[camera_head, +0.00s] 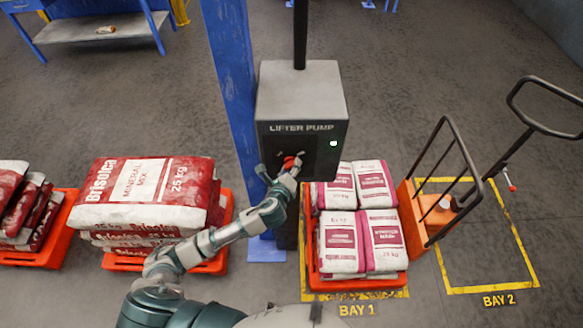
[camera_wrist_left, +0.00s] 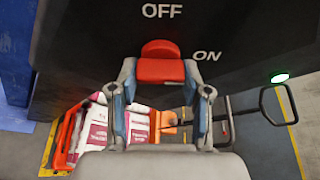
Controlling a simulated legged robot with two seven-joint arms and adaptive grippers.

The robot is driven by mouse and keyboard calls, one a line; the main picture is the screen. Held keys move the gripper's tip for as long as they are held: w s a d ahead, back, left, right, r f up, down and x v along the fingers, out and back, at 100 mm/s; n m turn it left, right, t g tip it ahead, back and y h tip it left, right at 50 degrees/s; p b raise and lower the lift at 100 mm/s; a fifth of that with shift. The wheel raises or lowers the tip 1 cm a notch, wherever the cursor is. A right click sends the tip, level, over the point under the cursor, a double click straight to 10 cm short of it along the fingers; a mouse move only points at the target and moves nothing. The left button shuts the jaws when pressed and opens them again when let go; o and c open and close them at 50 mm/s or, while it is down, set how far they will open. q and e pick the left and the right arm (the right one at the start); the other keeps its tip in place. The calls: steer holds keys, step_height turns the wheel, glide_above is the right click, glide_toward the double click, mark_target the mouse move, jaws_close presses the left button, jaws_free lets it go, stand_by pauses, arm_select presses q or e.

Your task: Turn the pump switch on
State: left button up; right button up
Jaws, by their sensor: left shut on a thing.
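The grey lifter pump box (camera_head: 301,95) stands on a post beside the blue column, with a green light lit on its front. Its red switch knob (camera_head: 291,161) is on the dark front panel. In the left wrist view the red knob (camera_wrist_left: 160,66) sits below the word OFF, with ON to its right; its exact angle is hard to tell. My left gripper (camera_head: 287,170) is at the panel, and in the wrist view its fingers (camera_wrist_left: 159,78) are shut on the knob from both sides. My right gripper is not in view.
Red and white sacks (camera_head: 150,190) are stacked at left. A blue column (camera_head: 234,110) rises close left of the pump. Bay 2 is largely clear.

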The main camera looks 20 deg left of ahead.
arm_select(q)
steer(key=shift+a+f, duration=0.1)
steer(key=o, duration=1.2)
steer(key=shift+w, duration=0.1)
steer(key=shift+c, duration=0.2)
steer(key=shift+a, duration=0.1)
steer(key=v, duration=1.2)
